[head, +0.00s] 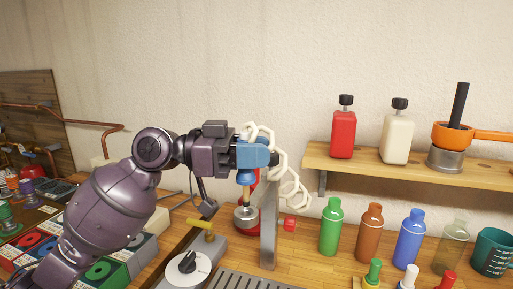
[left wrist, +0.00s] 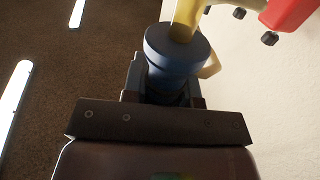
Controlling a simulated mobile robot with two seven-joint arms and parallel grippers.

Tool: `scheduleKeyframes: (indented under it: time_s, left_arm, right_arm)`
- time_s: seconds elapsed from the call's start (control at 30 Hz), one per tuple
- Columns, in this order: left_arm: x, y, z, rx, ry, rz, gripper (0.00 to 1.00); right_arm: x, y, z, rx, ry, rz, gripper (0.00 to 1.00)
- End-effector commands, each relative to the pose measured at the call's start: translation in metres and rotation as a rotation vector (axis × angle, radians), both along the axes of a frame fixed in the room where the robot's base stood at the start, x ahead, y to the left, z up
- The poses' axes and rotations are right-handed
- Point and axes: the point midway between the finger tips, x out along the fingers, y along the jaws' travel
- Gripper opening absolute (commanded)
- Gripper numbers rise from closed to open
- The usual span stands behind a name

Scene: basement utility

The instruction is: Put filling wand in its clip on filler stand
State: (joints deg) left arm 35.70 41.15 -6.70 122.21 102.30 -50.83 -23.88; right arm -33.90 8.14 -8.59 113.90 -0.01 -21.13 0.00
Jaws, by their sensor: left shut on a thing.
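My left gripper (head: 256,153) is shut on the blue filling wand (head: 245,178), whose cream coiled hose (head: 292,183) hangs to the right. In the left wrist view the wand's blue round end (left wrist: 178,48) sits between the jaws, with the cream hose (left wrist: 187,18) rising from it. The grey upright post of the filler stand (head: 269,232) stands just below and right of the gripper. A small red block (head: 290,224) shows right of the post; I cannot tell if it is the clip. The wand's lower end is partly hidden or unclear. My right gripper is out of view.
Several bottles, including green (head: 331,228), brown (head: 371,230) and blue (head: 409,240), stand right of the post. A wall shelf (head: 420,168) above holds red and cream containers. A white dial (head: 187,268) and grille (head: 240,281) lie in front; colored trays fill the left.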

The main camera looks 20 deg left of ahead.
Motion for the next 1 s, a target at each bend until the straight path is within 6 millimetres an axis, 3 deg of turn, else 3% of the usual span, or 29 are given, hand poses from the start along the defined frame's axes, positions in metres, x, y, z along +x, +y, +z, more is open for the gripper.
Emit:
scheduleKeyframes:
  time_s: [0.53,1.0]
  left_arm:
    - [0.0000,0.0000,0.0004,-0.001,-0.001,0.000,0.00]
    - [-0.0001,0.0001,0.0009,-0.001,-0.001,0.000,0.00]
  right_arm:
    - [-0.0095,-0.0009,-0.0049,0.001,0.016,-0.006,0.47]
    - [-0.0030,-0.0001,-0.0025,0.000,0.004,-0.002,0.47]
